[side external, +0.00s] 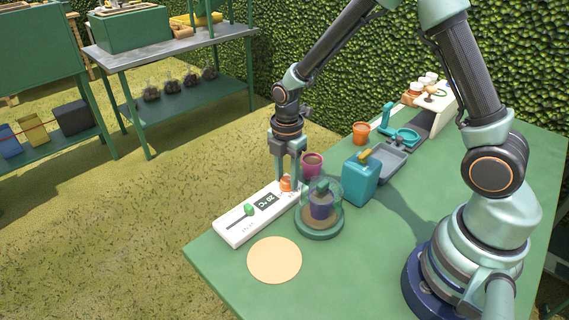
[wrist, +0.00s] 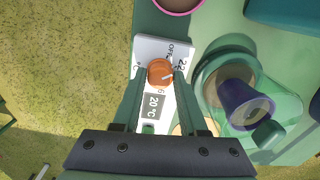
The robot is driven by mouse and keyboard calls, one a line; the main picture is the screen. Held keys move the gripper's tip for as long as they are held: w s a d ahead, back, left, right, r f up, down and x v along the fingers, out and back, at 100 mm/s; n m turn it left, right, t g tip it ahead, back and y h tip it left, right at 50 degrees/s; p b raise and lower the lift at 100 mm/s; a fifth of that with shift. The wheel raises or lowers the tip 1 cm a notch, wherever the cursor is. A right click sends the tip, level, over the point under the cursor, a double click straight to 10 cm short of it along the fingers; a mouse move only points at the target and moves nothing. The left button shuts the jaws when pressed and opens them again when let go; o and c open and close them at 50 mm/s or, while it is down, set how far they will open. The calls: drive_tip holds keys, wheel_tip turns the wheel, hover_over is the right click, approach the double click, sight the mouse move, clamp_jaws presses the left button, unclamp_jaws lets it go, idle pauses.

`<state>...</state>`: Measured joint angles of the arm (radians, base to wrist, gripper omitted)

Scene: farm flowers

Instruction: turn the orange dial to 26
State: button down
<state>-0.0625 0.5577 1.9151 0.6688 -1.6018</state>
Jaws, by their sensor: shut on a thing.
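The orange dial (wrist: 160,73) sits on a white control panel (side external: 232,229) at the table's left edge. My gripper (wrist: 158,79) is over the dial with its fingers shut on the dial's two sides. In the side view the dial (side external: 286,184) shows between my fingertips (side external: 287,182). The dial's white pointer mark aims up and right, between OFF and 22 in the wrist view. The rest of the printed scale is partly hidden by my fingers. The panel's display (wrist: 153,106) reads 20 °C.
A glass cloche (side external: 337,195) over a purple pot stands close beside the panel. A pink pot (side external: 312,165) stands just behind the dial, and a teal canister (side external: 361,178) is further right. A round tan mat (side external: 274,261) lies in front, with bare table around it.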

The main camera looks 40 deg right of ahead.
drive_tip(key=m, duration=0.5)
drive_tip(key=shift+m, duration=0.3)
drive_tip(key=m, duration=1)
drive_tip(key=shift+m, duration=0.4)
drive_tip(key=m, duration=0.5)
drive_tip(key=shift+m, duration=0.4)
drive_tip(key=shift+c, duration=2.2)
unclamp_jaws()
drive_tip(key=shift+r, duration=0.1)
